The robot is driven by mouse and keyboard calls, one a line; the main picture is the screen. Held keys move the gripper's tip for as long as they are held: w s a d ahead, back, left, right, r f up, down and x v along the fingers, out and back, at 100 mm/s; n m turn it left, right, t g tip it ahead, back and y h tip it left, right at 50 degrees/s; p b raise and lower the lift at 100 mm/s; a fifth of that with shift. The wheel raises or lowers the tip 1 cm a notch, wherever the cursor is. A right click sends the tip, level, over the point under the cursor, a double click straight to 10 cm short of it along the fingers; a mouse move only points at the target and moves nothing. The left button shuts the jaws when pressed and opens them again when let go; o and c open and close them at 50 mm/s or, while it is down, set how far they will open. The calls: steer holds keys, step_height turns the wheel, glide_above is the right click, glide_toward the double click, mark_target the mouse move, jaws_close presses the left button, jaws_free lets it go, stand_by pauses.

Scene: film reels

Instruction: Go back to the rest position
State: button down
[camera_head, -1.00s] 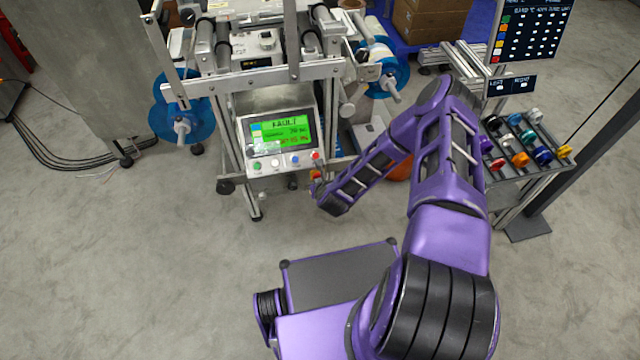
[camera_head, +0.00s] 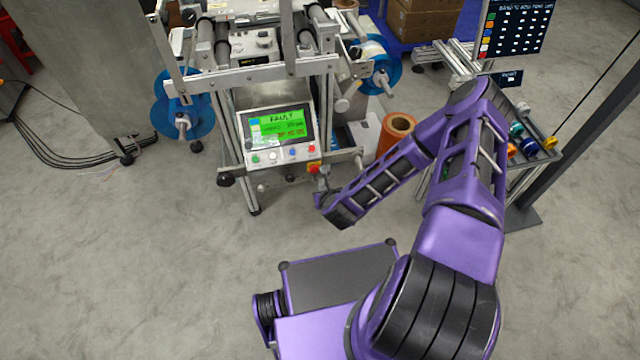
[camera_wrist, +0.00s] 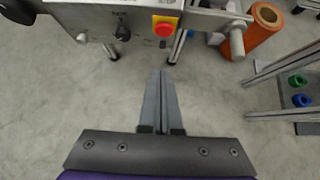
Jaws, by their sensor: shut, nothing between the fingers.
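My gripper (camera_wrist: 162,73) shows in the wrist view with its two fingers shut together and empty, over bare floor in front of the machine. In the head view my purple arm reaches forward and bends left. The gripper is at the arm's far end, just below the machine's front, and is mostly hidden there by the wrist. The film machine (camera_head: 285,66) stands ahead with a control panel (camera_head: 278,134) whose green screen reads FAULT. A red button on a yellow box (camera_wrist: 164,26) sits above the fingertips in the wrist view, apart from them.
Blue reels (camera_head: 181,104) hang at the machine's sides. An orange roll (camera_head: 396,133) stands at its right, near my arm. A rack of coloured spools (camera_head: 530,147) is behind my arm, by a dark post (camera_head: 572,150). The floor at left (camera_head: 120,260) is clear.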

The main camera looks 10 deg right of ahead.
steer(key=shift+s+r, duration=0.4)
steer(key=shift+s, duration=0.05)
steer(key=shift+d, duration=0.1)
